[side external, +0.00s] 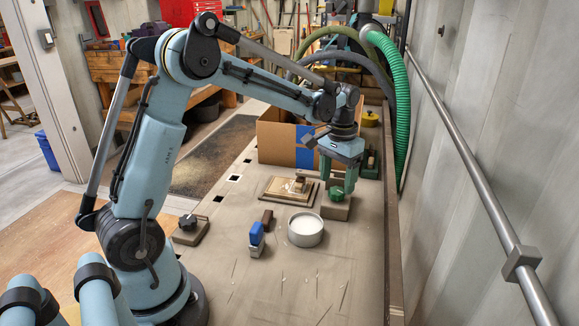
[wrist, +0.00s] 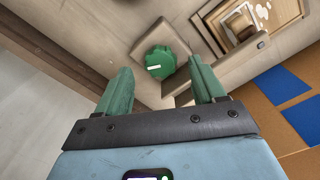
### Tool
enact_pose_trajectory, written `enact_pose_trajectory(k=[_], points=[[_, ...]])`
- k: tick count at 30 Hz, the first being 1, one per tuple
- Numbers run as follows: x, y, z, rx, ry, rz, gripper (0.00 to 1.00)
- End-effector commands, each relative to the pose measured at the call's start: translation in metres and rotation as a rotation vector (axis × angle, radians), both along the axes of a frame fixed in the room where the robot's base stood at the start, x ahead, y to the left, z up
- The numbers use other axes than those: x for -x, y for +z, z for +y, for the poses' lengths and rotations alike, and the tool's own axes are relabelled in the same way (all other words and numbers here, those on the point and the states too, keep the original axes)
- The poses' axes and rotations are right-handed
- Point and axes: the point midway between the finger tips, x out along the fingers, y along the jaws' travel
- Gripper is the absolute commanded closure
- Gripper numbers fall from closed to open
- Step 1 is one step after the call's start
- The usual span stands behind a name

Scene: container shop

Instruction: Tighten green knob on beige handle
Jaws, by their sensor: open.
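The green knob (wrist: 156,66) is round with notched edges and a white mark on top, and sits on a beige block (wrist: 178,94). In the wrist view my gripper (wrist: 158,64) is open, with one green finger on each side of the knob. In the side view my gripper (side external: 337,180) points down above the beige block (side external: 336,210). The knob (side external: 337,194) shows there low between the fingers, partly hidden. A beige bar, which may be the handle (wrist: 225,62), extends from the block toward the wooden frame.
A stacked wooden frame (side external: 275,191) lies left of the block. A white round tub (side external: 305,230) and a blue-topped tool (side external: 256,238) stand nearer. A dark knob on a base (side external: 189,226) is at left. A cardboard box with blue tape (side external: 276,142) stands behind. The front table is mostly clear.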

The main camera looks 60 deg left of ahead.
Motion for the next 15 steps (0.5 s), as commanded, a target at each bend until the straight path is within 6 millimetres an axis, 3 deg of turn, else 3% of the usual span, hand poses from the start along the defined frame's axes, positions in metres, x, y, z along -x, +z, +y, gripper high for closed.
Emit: enact_pose_trajectory(k=[5,15], points=[[0.0,-0.03,0.0,0.0,0.013,0.0,0.31],[-0.001,-0.027,-0.002,0.0,0.391,0.0,0.31]])
